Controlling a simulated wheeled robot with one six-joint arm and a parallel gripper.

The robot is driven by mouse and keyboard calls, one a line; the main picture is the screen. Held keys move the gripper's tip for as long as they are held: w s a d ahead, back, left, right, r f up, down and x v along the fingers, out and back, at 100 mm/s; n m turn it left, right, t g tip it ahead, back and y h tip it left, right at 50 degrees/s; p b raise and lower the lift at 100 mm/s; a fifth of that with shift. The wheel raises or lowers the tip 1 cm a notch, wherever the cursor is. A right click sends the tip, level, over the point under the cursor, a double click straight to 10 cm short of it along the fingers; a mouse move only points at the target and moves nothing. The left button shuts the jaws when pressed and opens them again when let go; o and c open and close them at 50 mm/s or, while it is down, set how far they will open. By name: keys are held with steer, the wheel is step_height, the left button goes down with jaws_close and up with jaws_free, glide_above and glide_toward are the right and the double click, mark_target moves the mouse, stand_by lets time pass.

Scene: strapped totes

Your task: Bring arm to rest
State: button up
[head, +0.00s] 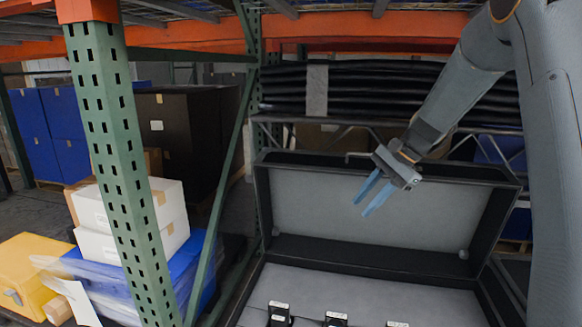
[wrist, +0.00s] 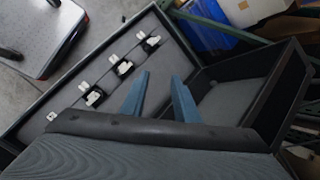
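My gripper (head: 374,194) has two blue fingers that stand apart with nothing between them. It hangs in the air in front of the raised lid (head: 350,205) of a large open black case with a grey lining. In the wrist view my gripper (wrist: 160,95) also shows both fingers spread and empty. The lower part of the case (head: 385,292) lies below my gripper. Several black clips with white tops, one of them at the left (head: 279,312), sit in a row in it. They also show in the wrist view, one in the middle (wrist: 122,67).
A green upright post (head: 120,165) with orange beams stands at the left. White boxes (head: 125,215) and a yellow case (head: 35,272) are behind it. A shelf with stacked black items (head: 400,90) is behind the lid. The space around my gripper looks clear.

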steer(key=s+f+n+h+p, duration=0.1)
steer(key=s+n, duration=0.3)
steer(key=s, duration=0.6)
steer(key=s+f+n+h+p, duration=0.1)
steer(key=s+n+h+p, duration=0.1)
steer(key=s, duration=0.9)
steer(key=s+a+f+n+g+h+p, duration=0.1)
steer(key=s+f+n+h, duration=0.1)
steer(key=s+n, duration=0.4)
steer(key=s+h, duration=0.1)
steer(key=s, duration=0.4)
steer(key=shift+p, duration=0.4)
